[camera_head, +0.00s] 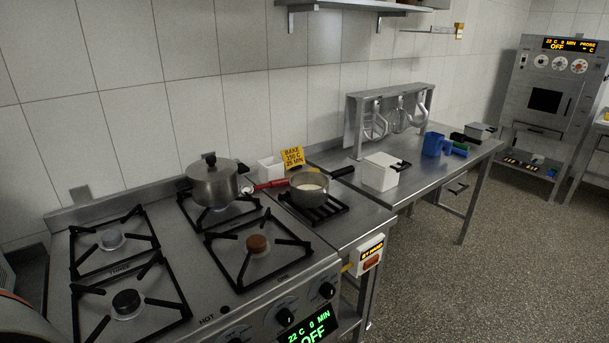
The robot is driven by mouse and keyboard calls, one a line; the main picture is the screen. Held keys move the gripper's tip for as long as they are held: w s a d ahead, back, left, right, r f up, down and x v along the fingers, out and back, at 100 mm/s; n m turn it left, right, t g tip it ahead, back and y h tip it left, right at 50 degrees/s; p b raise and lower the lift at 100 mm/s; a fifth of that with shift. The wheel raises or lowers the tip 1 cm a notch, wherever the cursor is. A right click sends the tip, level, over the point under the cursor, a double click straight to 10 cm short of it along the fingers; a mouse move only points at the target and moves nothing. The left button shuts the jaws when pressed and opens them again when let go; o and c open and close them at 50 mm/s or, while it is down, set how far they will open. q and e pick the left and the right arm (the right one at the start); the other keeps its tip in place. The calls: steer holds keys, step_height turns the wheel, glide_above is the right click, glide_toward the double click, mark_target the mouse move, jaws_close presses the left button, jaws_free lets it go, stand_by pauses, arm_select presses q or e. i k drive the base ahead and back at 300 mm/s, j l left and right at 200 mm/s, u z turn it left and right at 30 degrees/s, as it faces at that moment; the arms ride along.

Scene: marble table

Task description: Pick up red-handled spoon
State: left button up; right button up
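The red-handled spoon (269,184) lies at the back of the counter, between the lidded pot and the small saucepan. Its red handle points right toward the saucepan, and its pale end is at the left beside the pot. The saucepan may hide part of the handle's right end. Neither of my grippers is in view, so nothing is seen touching the spoon.
A lidded steel pot (213,185) stands on the back burner of the stove (190,315). A saucepan (309,187) with pale contents sits on a black rack. A white container (271,168) and yellow sign (292,158) stand behind. A white box (380,171) is right.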

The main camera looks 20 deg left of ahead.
mark_target(249, 188)
steer(key=i+l+u, duration=0.15)
steer(key=u, duration=0.3)
steer(key=i+l+u, duration=0.4)
steer(key=l+u, duration=0.2)
steer(key=u, duration=0.25)
steer(key=i+l+u, duration=0.2)
steer(key=l+u, duration=0.25)
steer(key=j, duration=0.1)
